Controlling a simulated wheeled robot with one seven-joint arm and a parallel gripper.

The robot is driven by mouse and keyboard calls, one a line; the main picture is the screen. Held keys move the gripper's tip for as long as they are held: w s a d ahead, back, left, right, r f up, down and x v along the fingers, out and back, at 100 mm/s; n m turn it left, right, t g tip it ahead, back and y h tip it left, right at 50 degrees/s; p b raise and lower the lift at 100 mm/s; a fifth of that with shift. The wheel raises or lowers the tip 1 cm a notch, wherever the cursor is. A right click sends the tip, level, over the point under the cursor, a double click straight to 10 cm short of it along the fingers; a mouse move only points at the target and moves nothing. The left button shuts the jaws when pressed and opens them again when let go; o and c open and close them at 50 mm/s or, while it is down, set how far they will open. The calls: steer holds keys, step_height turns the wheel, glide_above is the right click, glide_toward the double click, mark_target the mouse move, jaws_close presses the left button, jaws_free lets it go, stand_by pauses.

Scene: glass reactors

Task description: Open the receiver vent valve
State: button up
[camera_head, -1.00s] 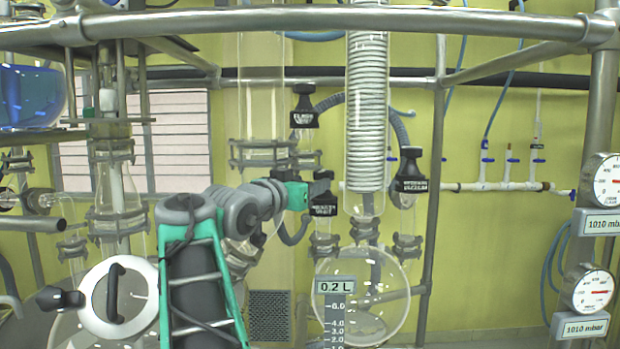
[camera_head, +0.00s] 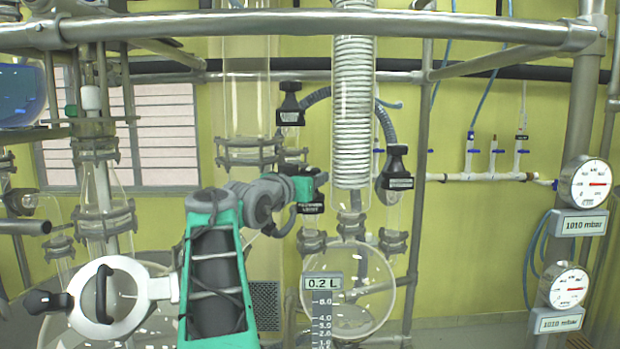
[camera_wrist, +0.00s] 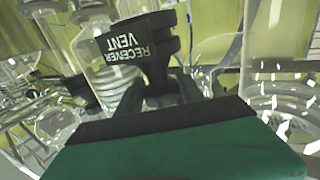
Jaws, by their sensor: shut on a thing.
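The receiver vent valve (camera_head: 311,206) is a black handle with a white-lettered label, on a glass neck above the round receiver flask (camera_head: 375,270). My gripper (camera_head: 314,180) reaches it from the left, at the top of the handle. In the wrist view, the valve handle (camera_wrist: 146,50) fills the upper middle, its "RECEIVER VENT" label upside down. My gripper's dark fingers (camera_wrist: 160,94) are shut on the handle, one on each side. The fingertips are partly hidden behind the handle and the green gripper body. I cannot tell how far the valve is turned.
A black valve (camera_head: 290,104) stands to the upper left and another (camera_head: 396,168) to the right, both close by. A coiled glass condenser (camera_head: 353,95) hangs just right of my gripper. A steel rail (camera_head: 300,24) crosses above. Pressure gauges (camera_head: 585,184) are at the far right.

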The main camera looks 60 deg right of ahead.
steer(key=c, duration=0.5)
steer(key=shift+s+f+t+b, duration=0.1)
steer(key=shift+t+b, duration=0.2)
steer(key=shift+b, duration=0.3)
steer(key=n+t+b, duration=0.2)
steer(key=b, duration=0.1)
steer(key=shift+s+f+t, duration=0.15)
steer(key=shift+f+t, duration=0.05)
steer(key=shift+t, duration=0.1)
steer(key=n+t+b, duration=0.1)
steer(key=n+t+y+b, duration=0.1)
steer(key=t, duration=0.1)
steer(key=shift+s+d+r+t, duration=0.1)
steer(key=shift+t, duration=0.2)
steer(key=n+t+y, duration=0.1)
steer(key=n+t, duration=0.1)
steer(key=n+t+y+p, duration=0.1)
steer(key=t+y, duration=0.1)
steer(key=shift+r+n+t+p, duration=0.3)
steer(key=shift+r+n, duration=0.1)
steer(key=shift+n+t+y+p, duration=1)
steer(key=shift+t+y+p, duration=0.1)
steer(key=shift+p, duration=0.15)
steer(key=shift+w+n+t+y+p, duration=0.2)
steer(key=shift+n+t+y+p, duration=0.3)
steer(key=shift+y+p, duration=0.1)
